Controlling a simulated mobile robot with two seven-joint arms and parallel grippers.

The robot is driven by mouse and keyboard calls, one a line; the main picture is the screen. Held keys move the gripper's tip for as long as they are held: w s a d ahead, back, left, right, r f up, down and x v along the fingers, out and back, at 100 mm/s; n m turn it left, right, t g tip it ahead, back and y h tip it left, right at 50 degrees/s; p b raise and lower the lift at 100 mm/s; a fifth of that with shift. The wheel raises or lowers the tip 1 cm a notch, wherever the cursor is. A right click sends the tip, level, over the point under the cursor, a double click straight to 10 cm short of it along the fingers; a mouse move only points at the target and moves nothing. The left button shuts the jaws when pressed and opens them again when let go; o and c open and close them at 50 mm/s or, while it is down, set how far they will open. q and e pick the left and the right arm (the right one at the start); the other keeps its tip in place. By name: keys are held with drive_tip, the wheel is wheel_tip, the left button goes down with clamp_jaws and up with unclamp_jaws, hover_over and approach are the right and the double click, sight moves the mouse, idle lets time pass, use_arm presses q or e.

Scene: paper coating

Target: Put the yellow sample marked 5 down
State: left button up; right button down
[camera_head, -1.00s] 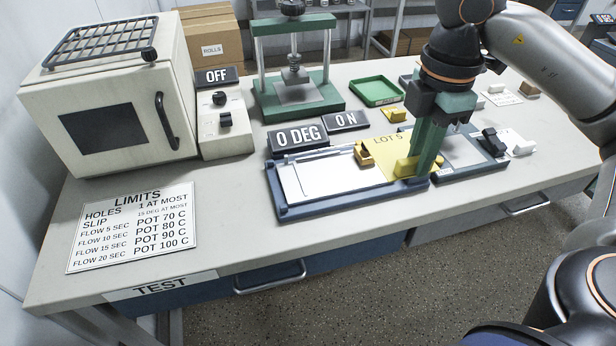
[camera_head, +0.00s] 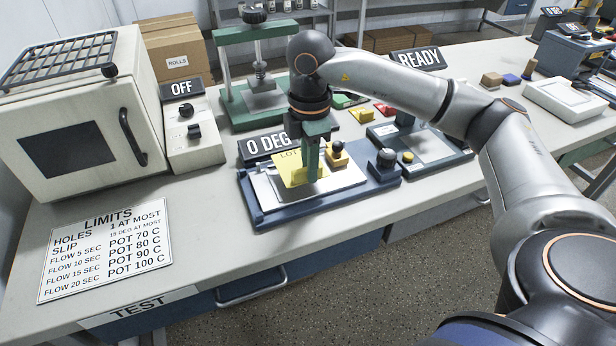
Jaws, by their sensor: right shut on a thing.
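The yellow sample (camera_head: 290,170) is a flat sheet with "LOT 5" partly readable on it. It lies over the left part of the white plate on the blue slip device (camera_head: 262,219). My right gripper (camera_head: 312,178) points down and is shut on the sample's right part, with its green fingers covering that part. I cannot tell whether the sample touches the plate or is slightly above it. A brass block (camera_head: 338,157) with a dark knob sits just right of the fingers. My left gripper is not in view.
The "0 DEG" sign (camera_head: 265,146) stands behind the device. A green press (camera_head: 243,112) stands further back. The oven (camera_head: 70,140) and control box (camera_head: 196,148) are at left, with the limits sheet (camera_head: 108,250) in front. The bench front between sheet and device is clear.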

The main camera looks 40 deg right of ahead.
drive_tip(key=shift+w+a+f, duration=0.1)
drive_tip(key=shift+w+f, duration=0.05)
drive_tip(key=shift+f, duration=1.65)
drive_tip(key=shift+f, duration=0.1)
drive_tip(key=shift+f, duration=0.15)
drive_tip(key=c, duration=0.8)
unclamp_jaws()
wheel_tip(320, 180, up, 13)
drive_tip(key=shift+f+p, duration=0.2)
drive_tip(key=shift+p, duration=0.25)
